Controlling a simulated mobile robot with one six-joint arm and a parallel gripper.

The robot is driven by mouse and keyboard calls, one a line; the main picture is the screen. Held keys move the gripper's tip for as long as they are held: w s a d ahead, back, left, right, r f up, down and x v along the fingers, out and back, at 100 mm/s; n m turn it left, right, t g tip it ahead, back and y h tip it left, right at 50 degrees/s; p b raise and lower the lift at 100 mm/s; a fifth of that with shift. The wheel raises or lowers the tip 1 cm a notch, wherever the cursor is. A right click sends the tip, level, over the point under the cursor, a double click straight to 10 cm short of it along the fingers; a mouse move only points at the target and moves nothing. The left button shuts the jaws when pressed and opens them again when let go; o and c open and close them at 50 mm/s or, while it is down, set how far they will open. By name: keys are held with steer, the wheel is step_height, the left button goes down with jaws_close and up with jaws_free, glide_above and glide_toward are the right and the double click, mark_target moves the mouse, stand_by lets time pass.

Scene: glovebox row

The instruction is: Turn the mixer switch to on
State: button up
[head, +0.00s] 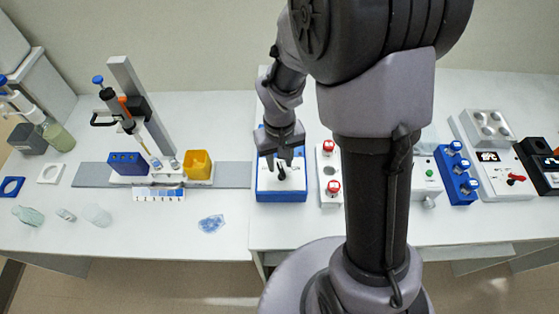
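My gripper (284,163) points down over a blue box with a white top (282,195), left of my arm column. Its two fingers are apart, with a gap between them. A small black part (281,174) shows on the white top just below the fingertips; I cannot tell whether they touch it. No label naming the mixer switch is readable. A red switch handle (517,179) sits on a white device (503,180) at the right, well away from my gripper.
A white block with red-topped parts (331,187) stands close right of the blue box. A blue rack (458,172) stands further right. At the left are a pipette stand (139,97), a yellow container (198,164) and loose glassware.

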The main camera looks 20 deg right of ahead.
jaws_close()
steer(key=shift+m, duration=0.3)
steer(key=m, duration=0.1)
steer(key=m+b, duration=0.1)
steer(key=m, duration=0.1)
steer(key=shift+d+b, duration=0.3)
steer(key=shift+s+d+m+b, duration=0.1)
steer(key=shift+m+b, duration=0.2)
steer(key=shift+m, duration=0.5)
steer(key=shift+s+d+m+b, duration=0.1)
steer(key=shift+m+b, duration=0.15)
steer(key=shift+m, duration=0.55)
steer(key=shift+r, duration=0.1)
jaws_free()
